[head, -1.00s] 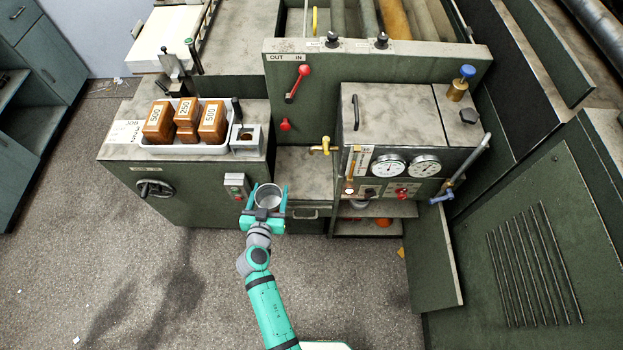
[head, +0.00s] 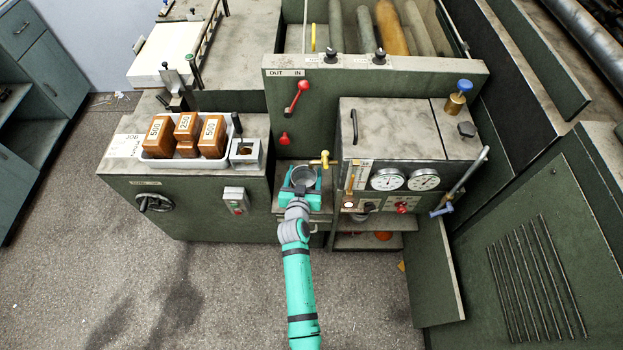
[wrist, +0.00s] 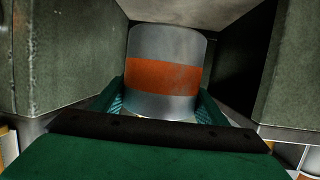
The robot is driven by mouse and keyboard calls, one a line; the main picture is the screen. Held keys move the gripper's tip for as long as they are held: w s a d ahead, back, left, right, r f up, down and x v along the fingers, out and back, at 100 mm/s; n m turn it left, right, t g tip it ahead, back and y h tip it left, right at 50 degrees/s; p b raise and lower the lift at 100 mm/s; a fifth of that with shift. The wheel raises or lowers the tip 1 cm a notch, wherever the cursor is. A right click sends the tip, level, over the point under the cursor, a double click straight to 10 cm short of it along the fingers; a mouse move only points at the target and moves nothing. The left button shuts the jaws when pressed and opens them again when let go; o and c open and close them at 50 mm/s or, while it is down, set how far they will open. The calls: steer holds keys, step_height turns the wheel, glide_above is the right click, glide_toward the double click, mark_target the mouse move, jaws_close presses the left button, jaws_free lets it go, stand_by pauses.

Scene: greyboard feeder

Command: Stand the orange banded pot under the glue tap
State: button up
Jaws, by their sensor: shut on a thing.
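The pot (wrist: 166,75) is a grey metal cylinder with a wide orange band, upright between my gripper's fingers in the wrist view. In the head view I look down into its round open top (head: 304,176). My gripper (head: 303,182) is shut on the pot, and it also shows in the wrist view (wrist: 163,110). The pot is in the recess between the two green cabinets, over the low shelf (head: 287,204). A brass tap (head: 324,159) sticks out to the left from the gauge cabinet, just right of and behind the pot. I cannot tell whether the pot touches the shelf.
Green cabinet walls stand close on both sides of the recess. The left cabinet carries a white tray (head: 150,163) of orange-brown weights and a switch box (head: 236,200). The gauge cabinet (head: 395,135) stands right. Open floor lies in front.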

mark_target(311, 180)
steer(key=shift+w+d, duration=0.95)
steer(key=shift+w, duration=0.05)
steer(key=shift+w+f, duration=0.1)
steer(key=shift+f, duration=0.85)
steer(key=f, duration=0.4)
steer(key=shift+s, duration=0.2)
steer(key=shift+w+d+f, duration=0.15)
steer(key=shift+w+f, duration=0.05)
steer(key=shift+f, duration=0.3)
steer(key=shift+f, duration=0.1)
steer(key=o, duration=1.1)
steer(key=shift+o, duration=0.2)
